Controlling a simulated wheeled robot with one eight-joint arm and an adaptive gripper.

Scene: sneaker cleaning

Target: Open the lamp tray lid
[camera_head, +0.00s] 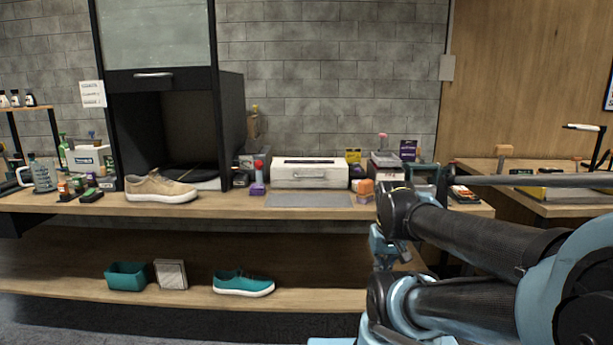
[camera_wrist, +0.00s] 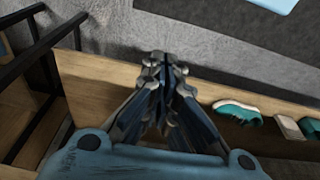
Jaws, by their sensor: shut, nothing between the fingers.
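My gripper (camera_wrist: 165,62) is shut and empty in the wrist view, its fingers together above the wooden lower shelf. I cannot make out its fingertips in the head view, where my arm fills the lower right. No lid is clearly recognisable as the lamp tray lid. A thin lamp (camera_head: 585,128) stands on the right table, and a low tray-like box (camera_head: 565,194) lies below it, partly crossed by a dark bar. I cannot tell whether its lid is open or shut. A white box (camera_head: 308,180) with a front handle is closed on the middle bench.
The long wooden bench (camera_head: 100,205) holds a beige sneaker (camera_head: 160,190), bottles and small boxes. A teal sneaker (camera_head: 243,284), also in the wrist view (camera_wrist: 236,110), and a teal bin (camera_head: 127,276) stand on the lower shelf. A black cabinet (camera_head: 230,125) stands behind.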

